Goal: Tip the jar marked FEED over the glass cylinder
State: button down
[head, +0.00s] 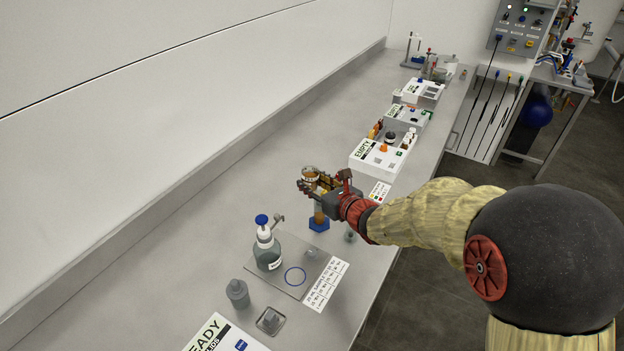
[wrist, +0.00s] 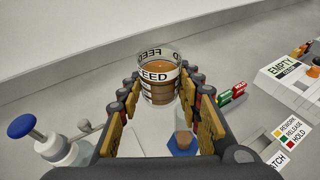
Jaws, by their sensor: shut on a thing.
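The jar marked FEED (wrist: 160,85) is a clear round jar with a white lettered band and brown liquid inside. My gripper (wrist: 160,97) is shut on it, with a finger on each side. In the head view the jar (head: 311,173) is held above the bench in my gripper (head: 318,183) and looks about upright. The glass cylinder (head: 319,214) stands on a blue six-sided foot just below my gripper, with a brown tint in it. In the wrist view its blue foot (wrist: 183,149) shows below the jar, between the fingers. Its upper part is partly hidden by my gripper.
A wash bottle with a blue top (head: 267,245) stands on a grey mat (head: 300,262) nearer me. A white EMPTY box (head: 378,158) stands farther along the bench. The bench left of my gripper is clear.

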jog(key=shift+s+a+f+m+y+p, duration=0.15)
jog(key=shift+m+y+p, duration=0.15)
jog(key=shift+m+p, duration=0.6)
jog(key=shift+s+a+f+m+g+y+p, duration=0.1)
jog(key=shift+a+f+m+g+y+p, duration=0.3)
jog(key=shift+p, duration=1.15)
jog(key=shift+f+m+y, duration=0.5)
jog(key=shift+f+m, duration=0.5)
jog(key=shift+f, duration=0.6)
jog(key=shift+s, duration=0.1)
jog(key=shift+f, duration=0.4)
jog(key=shift+s+a+r+m+y+p, duration=0.1)
jog(key=shift+r+m+y+p, duration=0.5)
jog(key=shift+m+p, duration=0.7)
dwell(2.2)
